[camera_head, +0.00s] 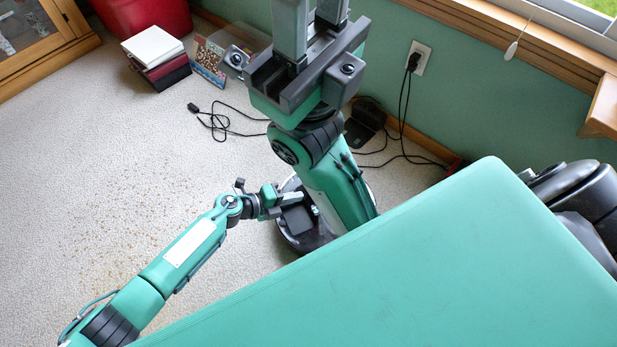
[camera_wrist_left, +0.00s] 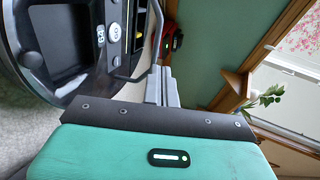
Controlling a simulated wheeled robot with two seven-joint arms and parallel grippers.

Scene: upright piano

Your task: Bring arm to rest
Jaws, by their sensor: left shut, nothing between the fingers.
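My left gripper (camera_head: 292,199) is at the end of the arm that comes in from the lower left. My right gripper (camera_head: 312,20) is raised at the top middle, much nearer the camera. A narrow gap shows between its fingers, and the tips are cut off by the frame's top. My body hides part of the right arm.
Black cables (camera_head: 215,124) lie on the carpet (camera_head: 95,165) and run to a wall outlet (camera_head: 419,57). A white-topped stack of boxes (camera_head: 153,47) and a red container (camera_head: 150,12) stand at the upper left by a wooden cabinet (camera_head: 38,38).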

